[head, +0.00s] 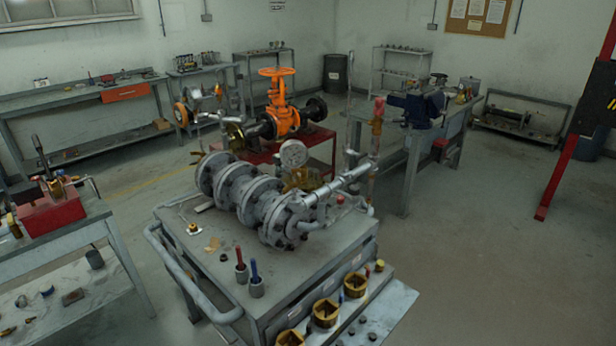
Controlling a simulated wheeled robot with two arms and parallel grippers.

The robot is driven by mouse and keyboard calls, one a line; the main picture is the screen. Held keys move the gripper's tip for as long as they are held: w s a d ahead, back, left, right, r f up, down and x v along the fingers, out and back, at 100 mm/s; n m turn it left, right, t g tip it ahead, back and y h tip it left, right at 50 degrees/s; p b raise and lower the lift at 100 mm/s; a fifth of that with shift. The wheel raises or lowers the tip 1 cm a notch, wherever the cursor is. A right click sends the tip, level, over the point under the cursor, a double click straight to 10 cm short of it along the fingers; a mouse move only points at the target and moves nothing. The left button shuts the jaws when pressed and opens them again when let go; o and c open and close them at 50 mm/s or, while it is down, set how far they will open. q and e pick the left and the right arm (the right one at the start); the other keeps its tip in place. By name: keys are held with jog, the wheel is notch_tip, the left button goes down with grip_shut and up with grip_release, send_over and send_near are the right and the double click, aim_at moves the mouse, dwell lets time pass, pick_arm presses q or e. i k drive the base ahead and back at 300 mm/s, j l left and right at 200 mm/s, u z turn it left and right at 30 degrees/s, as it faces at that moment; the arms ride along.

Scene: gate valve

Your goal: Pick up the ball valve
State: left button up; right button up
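I cannot tell for sure which item is the ball valve. A grey flanged pipe assembly (250,197) with a round gauge (293,154) and a silver side pipe (340,182) lies on the near grey cart (310,265). Brass-coloured parts (300,181) sit behind it, partly hidden. An orange valve with a handwheel (281,113) stands behind on a red stand. Neither of my grippers is in view.
The cart has a rail handle (178,275) on its left and brass-coloured cups (325,312) along its front. A bench with a red box (50,208) stands at left. A workbench with a blue vise (418,107) is at back right. The floor at right is open.

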aim_at(302, 175)
jog(key=i+j+z, duration=0.15)
jog(key=j, duration=0.75)
jog(key=i+j+z, duration=0.15)
jog(key=j, duration=0.75)
jog(key=i+j+z, duration=0.2)
jog(key=j, duration=0.75)
jog(key=i+j+z, duration=0.15)
jog(key=j, duration=0.8)
